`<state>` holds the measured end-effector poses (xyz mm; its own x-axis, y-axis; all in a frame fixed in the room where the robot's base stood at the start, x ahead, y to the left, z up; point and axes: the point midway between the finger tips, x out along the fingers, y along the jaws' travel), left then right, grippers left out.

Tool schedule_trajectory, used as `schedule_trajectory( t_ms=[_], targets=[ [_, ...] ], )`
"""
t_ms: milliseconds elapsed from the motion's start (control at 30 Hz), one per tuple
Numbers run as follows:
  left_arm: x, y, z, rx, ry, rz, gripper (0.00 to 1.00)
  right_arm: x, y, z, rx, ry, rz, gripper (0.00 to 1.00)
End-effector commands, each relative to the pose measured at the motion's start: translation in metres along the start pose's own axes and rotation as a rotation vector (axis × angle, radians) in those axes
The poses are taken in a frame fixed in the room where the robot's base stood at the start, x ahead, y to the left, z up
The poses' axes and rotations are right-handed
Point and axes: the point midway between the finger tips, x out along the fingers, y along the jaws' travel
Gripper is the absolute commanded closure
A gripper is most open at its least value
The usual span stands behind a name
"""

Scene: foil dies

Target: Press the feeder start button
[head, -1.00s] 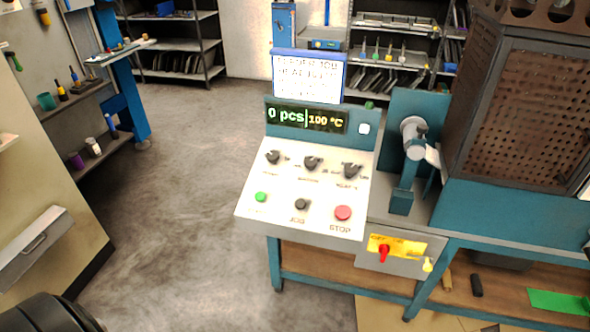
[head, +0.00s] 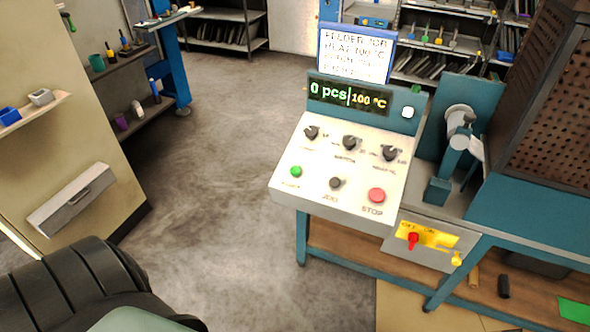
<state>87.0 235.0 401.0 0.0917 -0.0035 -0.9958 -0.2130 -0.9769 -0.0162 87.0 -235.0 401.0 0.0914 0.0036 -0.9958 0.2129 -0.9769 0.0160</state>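The control console (head: 330,208) stands right of centre in the head view, with a white sloped panel. A green button (head: 296,172) sits at its lower left; the small label under it is too blurred to read surely. A black JOG knob (head: 335,183) and a red STOP button (head: 376,195) are to its right. Three black dials (head: 349,143) form a row above. The display (head: 348,97) reads 0 pcs and 100 °C. A dark part of my own arm shows at the lower left, apart from the console. Neither gripper is in view.
A job sign (head: 356,53) stands above the display. A yellow plate with a red switch (head: 413,240) is below the console's right side. The blue machine (head: 530,225) fills the right. The floor (head: 215,190) between is clear.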

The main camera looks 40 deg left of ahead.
Motion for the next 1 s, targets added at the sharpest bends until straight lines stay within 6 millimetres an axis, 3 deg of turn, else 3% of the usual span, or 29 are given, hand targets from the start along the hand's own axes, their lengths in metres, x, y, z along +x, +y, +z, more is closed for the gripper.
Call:
schedule_trajectory(
  t_ms=[67, 1000],
  targets=[
    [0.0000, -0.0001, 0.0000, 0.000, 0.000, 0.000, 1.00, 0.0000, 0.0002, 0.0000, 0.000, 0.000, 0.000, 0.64],
    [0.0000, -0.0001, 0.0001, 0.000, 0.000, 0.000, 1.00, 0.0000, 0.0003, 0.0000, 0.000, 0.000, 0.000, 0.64]
  ],
)
